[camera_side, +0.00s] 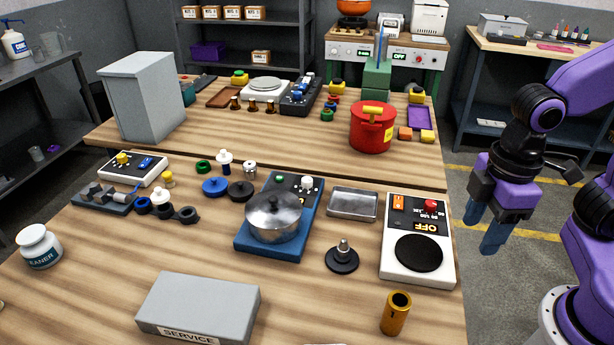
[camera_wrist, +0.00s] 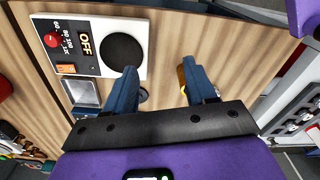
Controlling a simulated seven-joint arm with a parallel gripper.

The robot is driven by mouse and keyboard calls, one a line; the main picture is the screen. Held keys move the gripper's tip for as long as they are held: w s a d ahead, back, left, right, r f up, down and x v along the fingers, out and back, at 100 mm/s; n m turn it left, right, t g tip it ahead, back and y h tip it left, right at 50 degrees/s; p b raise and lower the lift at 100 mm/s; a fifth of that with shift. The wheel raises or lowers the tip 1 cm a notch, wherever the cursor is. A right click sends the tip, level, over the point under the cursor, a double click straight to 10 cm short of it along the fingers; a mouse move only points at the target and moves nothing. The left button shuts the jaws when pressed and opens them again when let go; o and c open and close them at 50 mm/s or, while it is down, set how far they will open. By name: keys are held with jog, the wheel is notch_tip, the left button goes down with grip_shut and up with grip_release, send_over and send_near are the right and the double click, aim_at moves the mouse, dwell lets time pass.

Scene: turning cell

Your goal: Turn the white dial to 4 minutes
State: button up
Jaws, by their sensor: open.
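A white dial (camera_side: 307,183) sits at the back right of a blue-based cooker unit (camera_side: 243,243) with a dark top panel. Its setting is too small to read. A steel pot with a lid (camera_side: 273,220) stands on that unit, in front of the dial. My gripper (camera_side: 482,228) is open and empty. It hangs to the right of the bench edge, beyond the white hot plate and well apart from the dial. In the wrist view, my gripper's two blue fingers (camera_wrist: 158,66) are spread over the bench. I cannot make out the white dial there.
A white hot plate (camera_side: 390,262) with a red dial and an OFF display lies nearest my gripper; it also shows in the wrist view (camera_wrist: 138,22). A steel tray (camera_side: 352,204), a black stand (camera_side: 342,260) and an amber cylinder (camera_side: 396,314) are nearby.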

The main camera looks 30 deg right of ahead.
jog(key=w+a+r, duration=0.3)
jog(key=w+a, duration=0.4)
jog(key=w, duration=0.5)
jog(key=m, duration=0.3)
send_over(307, 179)
notch_tip(307, 179, down, 17)
jog(key=shift+f, duration=0.2)
grip_shut()
